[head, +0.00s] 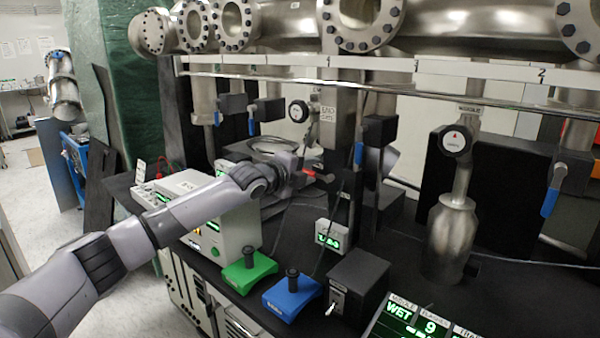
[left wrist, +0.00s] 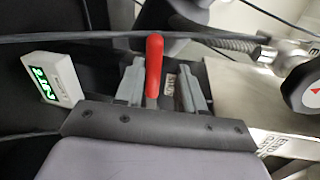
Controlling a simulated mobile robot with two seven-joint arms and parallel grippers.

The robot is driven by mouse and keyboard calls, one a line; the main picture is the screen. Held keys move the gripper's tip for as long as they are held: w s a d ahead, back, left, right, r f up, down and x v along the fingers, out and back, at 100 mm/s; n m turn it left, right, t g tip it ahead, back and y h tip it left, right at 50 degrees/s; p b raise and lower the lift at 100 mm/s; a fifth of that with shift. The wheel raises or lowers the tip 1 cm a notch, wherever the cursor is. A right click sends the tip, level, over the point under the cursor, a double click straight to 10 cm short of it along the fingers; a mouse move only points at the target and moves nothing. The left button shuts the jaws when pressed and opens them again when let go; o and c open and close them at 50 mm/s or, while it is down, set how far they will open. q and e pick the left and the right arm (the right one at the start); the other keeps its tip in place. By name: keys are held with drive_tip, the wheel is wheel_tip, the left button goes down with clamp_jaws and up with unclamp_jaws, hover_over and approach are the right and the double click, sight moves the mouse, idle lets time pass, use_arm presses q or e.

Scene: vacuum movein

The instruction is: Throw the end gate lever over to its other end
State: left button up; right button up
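The end gate lever is a red handle (head: 308,172) at the metal column marked END GATE (head: 327,108) in the head view. In the left wrist view the red lever (left wrist: 154,65) stands between the two grey fingers of my left gripper (left wrist: 161,90), closer to the left finger, with a gap to the right finger. The left gripper (head: 293,180) is open and at the lever in the head view; its fingers are small and partly hidden there. The lever's pivot is hidden. My right gripper is not in view.
A small green display (head: 332,235) stands below the lever. A dial gauge (head: 299,111) and blue-handled valves (head: 359,153) hang nearby. Cables cross close to the gripper. Green (head: 249,270) and blue (head: 290,297) pedestals and a black switch box (head: 357,283) stand on the bench's front.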

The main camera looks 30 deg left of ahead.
use_arm(q)
drive_tip(key=b+v, duration=0.1)
drive_tip(key=v, duration=0.5)
drive_tip(key=shift+s, duration=0.35)
drive_tip(key=shift+r, duration=0.1)
